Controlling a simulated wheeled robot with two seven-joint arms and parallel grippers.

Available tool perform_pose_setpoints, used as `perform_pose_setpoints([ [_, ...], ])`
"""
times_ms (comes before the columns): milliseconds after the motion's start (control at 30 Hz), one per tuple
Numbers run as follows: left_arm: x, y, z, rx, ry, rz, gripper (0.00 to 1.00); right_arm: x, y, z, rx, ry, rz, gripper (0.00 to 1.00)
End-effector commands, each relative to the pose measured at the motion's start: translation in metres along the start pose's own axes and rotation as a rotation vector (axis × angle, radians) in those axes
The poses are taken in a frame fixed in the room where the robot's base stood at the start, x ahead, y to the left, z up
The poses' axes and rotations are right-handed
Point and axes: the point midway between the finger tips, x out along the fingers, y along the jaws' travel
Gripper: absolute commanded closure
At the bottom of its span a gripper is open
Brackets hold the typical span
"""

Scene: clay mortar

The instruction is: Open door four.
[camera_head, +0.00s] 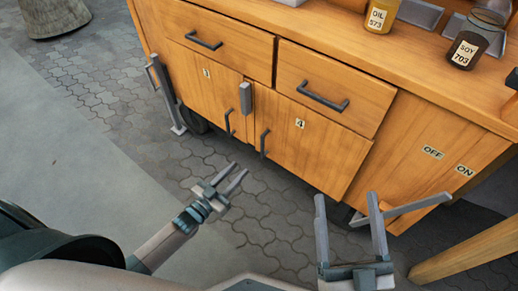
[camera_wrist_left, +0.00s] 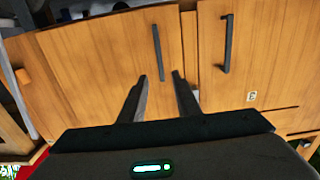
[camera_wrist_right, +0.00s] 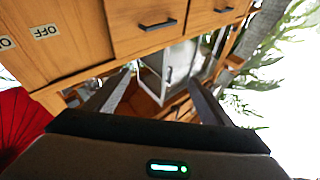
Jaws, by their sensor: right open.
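Door four (camera_head: 318,140) is the wooden cabinet door with the label 4 (camera_head: 300,124). It looks shut. Its dark bar handle (camera_head: 264,143) is near its left edge. My left gripper (camera_head: 238,178) is open and empty, in front of and below this handle, apart from it. In the left wrist view the handle (camera_wrist_left: 158,55) shows above the gap between the open fingers (camera_wrist_left: 160,77). Door 3 (camera_head: 205,88) is to the left, with its own handle (camera_head: 229,122). My right gripper (camera_head: 345,200) is open and empty in front of the cabinet's lower right.
Two drawers (camera_head: 335,85) are above the doors. A grey block (camera_head: 245,97) sits at the top between the doors. A grey bar (camera_head: 415,206) is beside my right gripper. OIL (camera_head: 378,17) and SOY (camera_head: 466,50) jars stand on top. Paved floor (camera_head: 110,95) is clear.

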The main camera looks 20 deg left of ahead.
Motion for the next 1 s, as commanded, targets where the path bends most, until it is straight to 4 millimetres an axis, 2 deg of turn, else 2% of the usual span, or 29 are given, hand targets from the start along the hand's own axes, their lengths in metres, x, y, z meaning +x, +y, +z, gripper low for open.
perform_pose_setpoints([
  [100, 0.023, 0.001, 0.000, 0.000, 0.004, 0.001, 0.70, -0.002, -0.003, -0.009, 0.000, 0.059, -0.005, 0.25],
  [367, 0.070, 0.000, 0.001, 0.001, 0.002, 0.000, 0.70, -0.008, -0.009, -0.036, -0.002, 0.207, -0.015, 0.25],
  [600, 0.108, 0.000, 0.001, 0.001, 0.001, 0.000, 0.70, -0.003, -0.001, -0.053, -0.020, 0.307, -0.012, 0.25],
  [800, 0.126, 0.001, 0.000, -0.001, 0.001, 0.000, 0.70, 0.000, 0.004, -0.062, -0.030, 0.358, -0.011, 0.25],
  [1000, 0.130, 0.001, 0.000, 0.000, 0.000, 0.001, 0.70, 0.000, 0.005, -0.065, -0.032, 0.369, -0.010, 0.25],
])
